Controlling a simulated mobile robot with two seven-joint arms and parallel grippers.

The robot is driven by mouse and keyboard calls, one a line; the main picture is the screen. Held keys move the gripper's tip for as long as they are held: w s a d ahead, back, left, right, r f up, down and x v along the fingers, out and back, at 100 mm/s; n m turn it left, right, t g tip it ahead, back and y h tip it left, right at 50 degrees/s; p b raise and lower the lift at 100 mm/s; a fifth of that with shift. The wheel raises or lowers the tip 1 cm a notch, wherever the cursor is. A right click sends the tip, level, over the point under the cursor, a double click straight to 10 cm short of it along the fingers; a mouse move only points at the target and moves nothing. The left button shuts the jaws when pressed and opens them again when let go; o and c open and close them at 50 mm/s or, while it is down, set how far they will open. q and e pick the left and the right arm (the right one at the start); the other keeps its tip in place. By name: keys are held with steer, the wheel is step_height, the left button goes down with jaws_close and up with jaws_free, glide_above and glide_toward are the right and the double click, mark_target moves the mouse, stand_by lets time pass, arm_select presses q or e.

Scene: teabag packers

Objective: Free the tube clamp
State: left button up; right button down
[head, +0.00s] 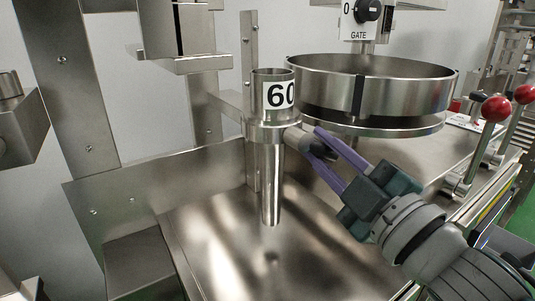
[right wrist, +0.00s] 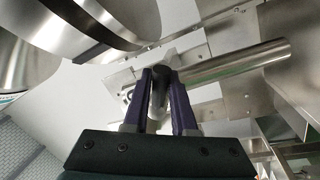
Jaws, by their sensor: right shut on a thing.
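A steel tube (head: 270,180) with a white "60" label stands upright in a ring-shaped tube clamp (head: 267,131). The clamp's short grey handle (head: 293,137) sticks out to the right of the tube. My right gripper (head: 317,146), with purple fingers, comes in from the lower right and is shut on this handle. In the right wrist view the handle (right wrist: 158,98) lies between the two fingers, and the tube (right wrist: 235,64) runs off to the right. The fingers partly hide the handle's end. My left gripper is not in view.
A round steel pan (head: 400,88) stands close behind and right of the clamp, below a "GATE" knob (head: 368,10). Red-balled levers (head: 496,108) stand at the far right. A steel tray floor (head: 220,245) lies clear below the tube.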

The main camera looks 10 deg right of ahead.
steer(key=n, duration=0.3)
steer(key=r+n+y, duration=0.1)
steer(key=shift+w+d+n+b, duration=0.1)
steer(key=shift+d+n+b, duration=0.2)
steer(key=shift+b, duration=0.1)
steer(key=n, duration=0.1)
steer(key=r+n+y, duration=0.1)
steer(key=n, duration=0.2)
steer(key=r+n+y, duration=0.1)
steer(key=n, duration=0.3)
steer(key=shift+a+r+g+b, duration=0.15)
steer(key=shift+r+g+b, duration=0.15)
steer(key=shift+g, duration=0.1)
steer(key=shift+a+r+n+y, duration=0.15)
steer(key=shift+n+y, duration=0.1)
steer(key=shift+n, duration=0.35)
steer(key=shift+r+n+y, duration=0.15)
steer(key=shift+n+y, duration=0.1)
steer(key=shift+n, duration=0.35)
steer(key=c, duration=0.7)
jaws_free()
steer(key=shift+c, duration=0.2)
steer(key=shift+s+g, duration=0.2)
steer(key=shift+g, duration=0.1)
